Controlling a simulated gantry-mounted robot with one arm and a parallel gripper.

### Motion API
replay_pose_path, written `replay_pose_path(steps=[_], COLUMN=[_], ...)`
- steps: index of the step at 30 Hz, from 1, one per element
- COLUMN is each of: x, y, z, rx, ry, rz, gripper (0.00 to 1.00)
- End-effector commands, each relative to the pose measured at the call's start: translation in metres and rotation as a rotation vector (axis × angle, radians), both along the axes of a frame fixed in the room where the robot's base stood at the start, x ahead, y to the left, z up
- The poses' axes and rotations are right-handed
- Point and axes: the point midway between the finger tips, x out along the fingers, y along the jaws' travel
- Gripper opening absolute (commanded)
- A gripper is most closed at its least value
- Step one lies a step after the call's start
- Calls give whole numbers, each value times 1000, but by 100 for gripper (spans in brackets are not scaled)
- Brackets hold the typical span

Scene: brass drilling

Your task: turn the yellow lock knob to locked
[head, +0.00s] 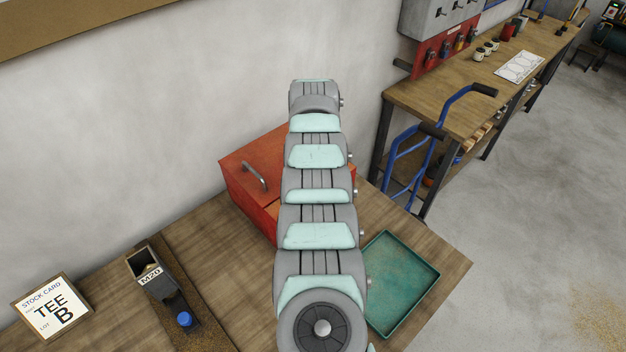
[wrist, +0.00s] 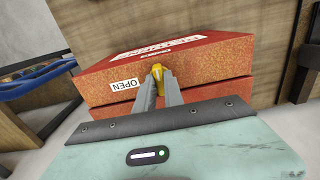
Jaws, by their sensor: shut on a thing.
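The yellow lock knob (wrist: 158,72) shows in the wrist view on the front face of a red box (wrist: 210,68). My gripper (wrist: 158,82) reaches up to it, and its two fingers are shut on the knob. A white label reading OPEN (wrist: 124,85) is on the box front, just left of the knob. The fingers hide part of the knob, and I cannot tell which way it is turned. In the head view the red box (head: 236,178) stands on the bench, partly hidden behind my arm. The knob and my gripper are hidden there.
A green tray (head: 402,283) lies right of my arm on the wooden bench (head: 225,250). An M20 holder (head: 152,276) with a blue knob and a stock card (head: 50,307) stand at the left. A blue hand truck (head: 408,165) leans by another workbench.

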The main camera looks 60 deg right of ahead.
Motion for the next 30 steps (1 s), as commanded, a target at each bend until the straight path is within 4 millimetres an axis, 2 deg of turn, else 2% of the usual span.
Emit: replay_pose_path(steps=[12, 13, 21, 30], x=[0, 0, 0, 0], y=[0, 0, 0, 0], z=[0, -1, 0, 2], rx=[0, 0, 0, 0], ry=[0, 0, 0, 0], rz=[-8, -8, -7, -7], gripper=[0, 13, 35, 35])
